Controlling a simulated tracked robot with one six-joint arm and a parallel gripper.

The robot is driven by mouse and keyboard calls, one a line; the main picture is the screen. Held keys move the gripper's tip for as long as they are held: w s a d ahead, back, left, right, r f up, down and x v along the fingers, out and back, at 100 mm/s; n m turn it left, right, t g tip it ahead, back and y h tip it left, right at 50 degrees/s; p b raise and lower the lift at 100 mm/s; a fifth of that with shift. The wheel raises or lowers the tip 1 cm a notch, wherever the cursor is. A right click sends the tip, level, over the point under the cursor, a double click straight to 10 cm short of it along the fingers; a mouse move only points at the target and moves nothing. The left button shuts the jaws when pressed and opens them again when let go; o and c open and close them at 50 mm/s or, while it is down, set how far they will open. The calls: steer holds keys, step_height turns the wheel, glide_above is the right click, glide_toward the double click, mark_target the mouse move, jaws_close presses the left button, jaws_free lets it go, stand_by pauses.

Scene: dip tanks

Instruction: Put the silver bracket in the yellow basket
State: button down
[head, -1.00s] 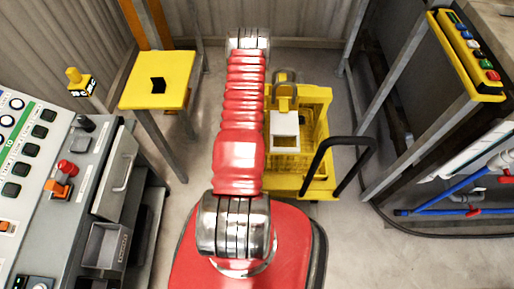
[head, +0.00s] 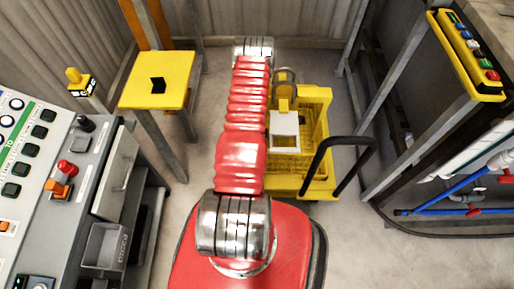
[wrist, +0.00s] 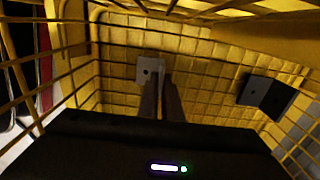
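The yellow basket (head: 318,128) stands on a trolley beyond my base, just right of my red arm. The wrist view looks into the basket (wrist: 205,48), with its wire-like walls all around. My gripper (wrist: 161,84) points down inside it, its two dark fingers close together. The silver bracket (wrist: 150,68), a small pale plate with a hole, shows at the fingertips. A thin part of it appears pinched between the fingers. In the head view the fingers and bracket are hidden.
A dark grey bracket (wrist: 265,94) lies in the basket to the right. A black trolley handle (head: 337,147) rises at the basket's near right. A yellow stand (head: 160,80) with a black mark is at left, above a control console (head: 45,165). A rail frame (head: 415,100) stands at right.

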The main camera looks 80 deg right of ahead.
steer(key=c, duration=1.9)
jaws_free()
steer(key=shift+f, duration=0.1)
steer(key=shift+c, duration=0.2)
step_height(320, 180, up, 12)
steer(key=shift+w+a, duration=0.1)
steer(key=shift+w, duration=0.05)
